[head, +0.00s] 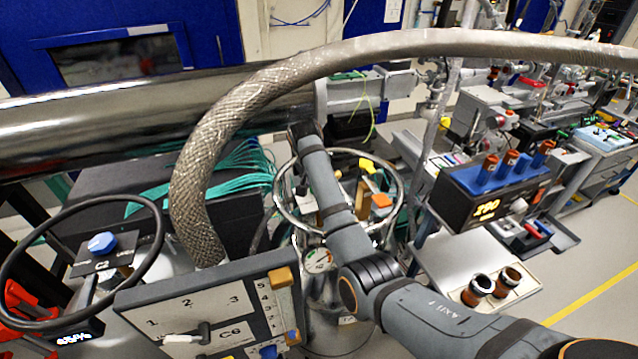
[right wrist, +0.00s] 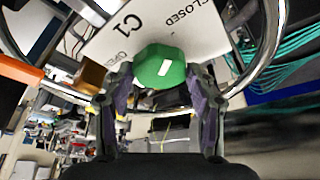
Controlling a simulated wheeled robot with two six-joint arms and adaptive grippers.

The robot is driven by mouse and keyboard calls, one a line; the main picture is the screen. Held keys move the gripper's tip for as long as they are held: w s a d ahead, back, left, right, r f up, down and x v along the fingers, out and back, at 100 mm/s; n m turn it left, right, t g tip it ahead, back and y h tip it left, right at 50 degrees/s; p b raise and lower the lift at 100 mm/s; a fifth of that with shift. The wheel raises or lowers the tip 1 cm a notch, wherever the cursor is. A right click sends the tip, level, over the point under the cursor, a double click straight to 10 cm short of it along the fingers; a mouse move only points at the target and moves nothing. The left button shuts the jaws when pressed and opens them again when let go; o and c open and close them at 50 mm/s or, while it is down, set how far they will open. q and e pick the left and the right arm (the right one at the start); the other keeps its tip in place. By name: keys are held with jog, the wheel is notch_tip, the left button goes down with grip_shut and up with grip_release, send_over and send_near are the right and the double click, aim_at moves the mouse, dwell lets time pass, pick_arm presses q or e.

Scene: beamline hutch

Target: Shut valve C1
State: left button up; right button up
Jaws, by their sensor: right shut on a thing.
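Valve C1 shows in the right wrist view as a green knob (right wrist: 160,66) with a short white mark, on a white plate (right wrist: 110,38) lettered C1, CLOSED and OPEN. The mark is tilted; I cannot tell which word it points to. My right gripper (right wrist: 160,82) has one finger on each side of the knob and is shut on it. In the head view my right arm reaches over the ringed vessel (head: 283,205) in the middle, and hides the knob and the gripper. My left gripper is not in view.
A second vessel with blue knob C2 (head: 102,243) stands at the left. A numbered panel (head: 190,310) is in front. A braided hose (head: 195,170) arches above my arm. A metal ring (right wrist: 262,50) runs close beside the gripper. A display box (head: 490,195) stands to the right.

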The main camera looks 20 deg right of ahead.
jog(key=shift+w+r+m, duration=0.2)
jog(key=shift+r+m, duration=0.05)
jog(key=shift+m, duration=0.25)
jog(key=o, duration=0.9)
jog(key=shift+o, duration=1.3)
jog(key=shift+s+f, duration=0.1)
jog(key=shift+f, duration=0.05)
jog(key=v, duration=1.2)
